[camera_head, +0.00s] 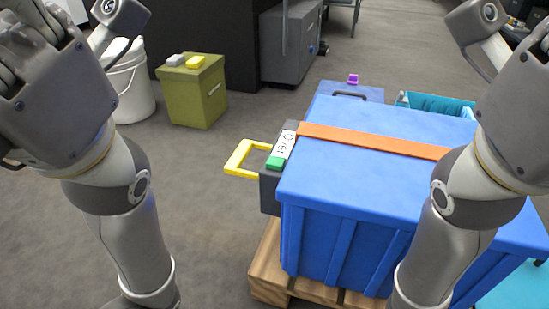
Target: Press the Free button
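A green button (274,163) sits on the top of a dark box (269,190) fixed to the near-left side of a big blue crate. A white label (284,145) with black lettering lies just behind the button; I cannot read it surely. My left gripper (88,18) is raised at the upper left, large and near the camera. Its fingers are spread and hold nothing visible. My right gripper (510,28) is raised at the upper right, partly cut by the frame edge, its fingers apart. Both are well away from the button.
The blue crate (380,185) has an orange strap (375,142) and rests on a wooden pallet (268,270). A yellow handle (241,158) juts left from the dark box. An olive box (190,98) and white bucket (132,90) stand behind left. Grey floor is clear between.

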